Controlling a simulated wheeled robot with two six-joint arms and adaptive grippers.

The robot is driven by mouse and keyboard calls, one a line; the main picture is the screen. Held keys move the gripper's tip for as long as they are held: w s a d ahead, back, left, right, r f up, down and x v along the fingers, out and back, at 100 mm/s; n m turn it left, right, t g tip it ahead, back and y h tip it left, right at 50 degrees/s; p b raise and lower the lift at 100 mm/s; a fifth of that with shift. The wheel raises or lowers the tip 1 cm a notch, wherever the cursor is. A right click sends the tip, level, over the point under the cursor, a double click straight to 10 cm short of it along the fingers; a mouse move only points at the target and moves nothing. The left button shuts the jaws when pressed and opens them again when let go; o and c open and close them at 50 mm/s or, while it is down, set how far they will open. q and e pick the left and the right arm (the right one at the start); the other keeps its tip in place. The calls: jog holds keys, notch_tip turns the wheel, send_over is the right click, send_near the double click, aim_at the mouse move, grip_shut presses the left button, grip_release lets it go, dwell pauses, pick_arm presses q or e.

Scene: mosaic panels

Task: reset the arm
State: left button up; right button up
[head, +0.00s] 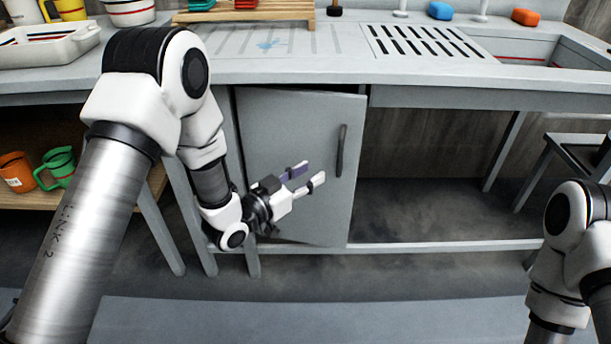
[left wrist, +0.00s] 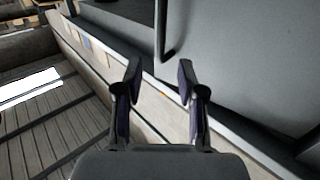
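My left gripper (head: 306,179) is in front of the grey cabinet door (head: 290,130), to the left of and below its dark handle (head: 341,150). Its two fingers are apart with nothing between them, and they also show in the left wrist view (left wrist: 158,82). The door stands slightly off its frame at the top; I cannot tell how far it is open. In the left wrist view the door (left wrist: 240,60) and its handle (left wrist: 165,35) lie beyond the fingers. My right arm shows at the right edge, but its gripper is out of view.
The grey counter (head: 330,70) runs above the door, with a sink (head: 540,50) at the right and a wooden rack (head: 240,14) on top. Orange (head: 16,172) and green (head: 58,167) mugs stand on a lower shelf at left. A dark chair (head: 580,155) stands at right.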

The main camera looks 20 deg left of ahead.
pick_arm(q)
jog(key=shift+s+a, duration=0.15)
jog(key=shift+s, duration=0.15)
jog(key=s+a+f+n+g+y, duration=0.1)
jog(key=s+f+n+g+y, duration=0.15)
jog(key=s+f, duration=0.6)
jog(key=s+a+f+n+g+y, duration=0.15)
jog(key=s+f+g, duration=0.25)
jog(key=f, duration=0.9)
jog(key=s+a+f+n+g+y, duration=0.1)
jog(key=s+a+f+g+y, duration=0.2)
jog(key=s, duration=0.8)
jog(key=s+a+f+n+g+y, duration=0.15)
jog(key=s+a+f+g, duration=0.35)
jog(key=s, duration=0.6)
notch_tip(320, 180, up, 24)
jog(key=d+g+p, duration=0.1)
jog(key=p, duration=2.3)
jog(key=shift+d+r, duration=0.2)
jog(key=shift+r, duration=0.05)
